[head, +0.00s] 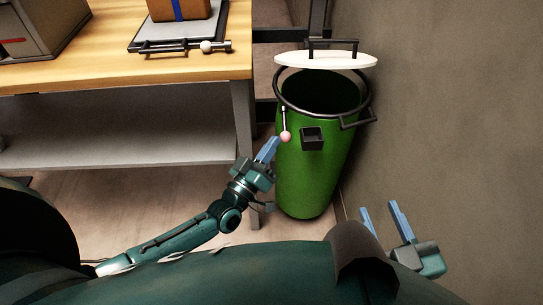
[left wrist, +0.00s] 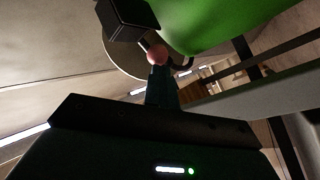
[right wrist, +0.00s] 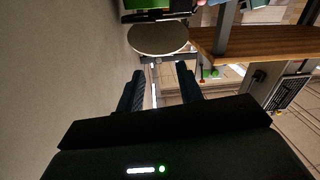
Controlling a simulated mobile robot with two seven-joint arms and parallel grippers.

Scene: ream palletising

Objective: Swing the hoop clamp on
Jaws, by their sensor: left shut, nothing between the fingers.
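A green drum (head: 312,180) stands on the floor by the wall, its dark mouth visible. The black hoop clamp (head: 277,98) circles its rim, with a grip (head: 357,119) at the right. A lever with a pink ball (head: 286,137) hangs at the drum's front left. The white lid (head: 325,60) with a black handle shows above the rim toward the back; whether it touches the drum is unclear. My left gripper (head: 273,145) is shut and empty, just left of the pink ball, which shows ahead of the fingertips in the left wrist view (left wrist: 156,54). My right gripper (head: 383,210) is open and empty, right of the drum.
A black box (head: 312,138) juts from the drum's front. A wooden table (head: 120,70) stands left, carrying a grey tray (head: 175,38) with a brown package (head: 180,9). The wall (head: 450,110) limits room at right.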

